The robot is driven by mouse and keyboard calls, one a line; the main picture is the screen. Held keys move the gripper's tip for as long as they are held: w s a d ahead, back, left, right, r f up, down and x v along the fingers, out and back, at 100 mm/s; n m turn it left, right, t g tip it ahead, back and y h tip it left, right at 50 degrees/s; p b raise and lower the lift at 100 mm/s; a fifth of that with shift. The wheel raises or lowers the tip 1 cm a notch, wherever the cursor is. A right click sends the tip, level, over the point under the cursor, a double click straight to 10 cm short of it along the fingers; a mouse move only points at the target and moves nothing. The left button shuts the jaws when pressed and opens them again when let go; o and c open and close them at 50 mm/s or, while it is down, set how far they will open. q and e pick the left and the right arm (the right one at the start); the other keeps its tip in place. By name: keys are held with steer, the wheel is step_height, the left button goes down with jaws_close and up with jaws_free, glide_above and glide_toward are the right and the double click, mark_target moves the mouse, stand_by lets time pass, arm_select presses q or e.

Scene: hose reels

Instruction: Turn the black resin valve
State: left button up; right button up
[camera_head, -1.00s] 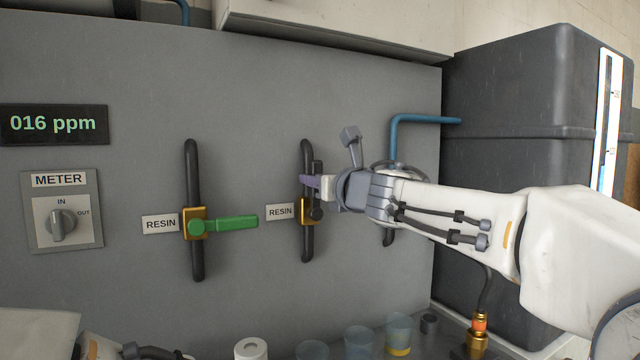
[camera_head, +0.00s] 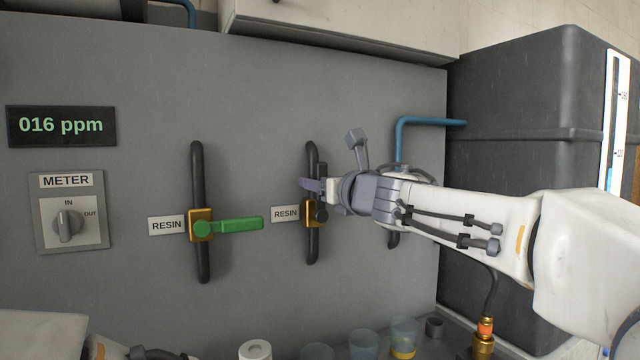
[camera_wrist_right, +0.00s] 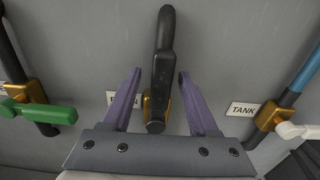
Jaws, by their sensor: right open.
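The black resin valve has a black lever (camera_head: 321,176) that stands upright on a brass body (camera_head: 308,213) on a dark vertical pipe, right of a RESIN label. In the right wrist view the black lever (camera_wrist_right: 163,62) rises between the two purple fingers. My right gripper (camera_wrist_right: 160,85) is open, one finger on each side of the lever, with visible gaps. In the head view my right gripper (camera_head: 318,185) is at the lever and partly covers it. My left gripper is not in view; only part of my left arm shows at the bottom left.
A green-handled valve (camera_head: 228,226) with its lever pointing right is to the left. A white-handled valve (camera_wrist_right: 290,130) by a TANK label is to the right. A meter knob (camera_head: 67,224) is far left. Cups (camera_head: 403,338) stand below. A dark tank (camera_head: 520,110) is at right.

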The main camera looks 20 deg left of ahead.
steer(key=b+v, duration=0.1)
steer(key=v, duration=0.9)
steer(key=shift+b, duration=0.3)
steer(key=shift+f, duration=0.1)
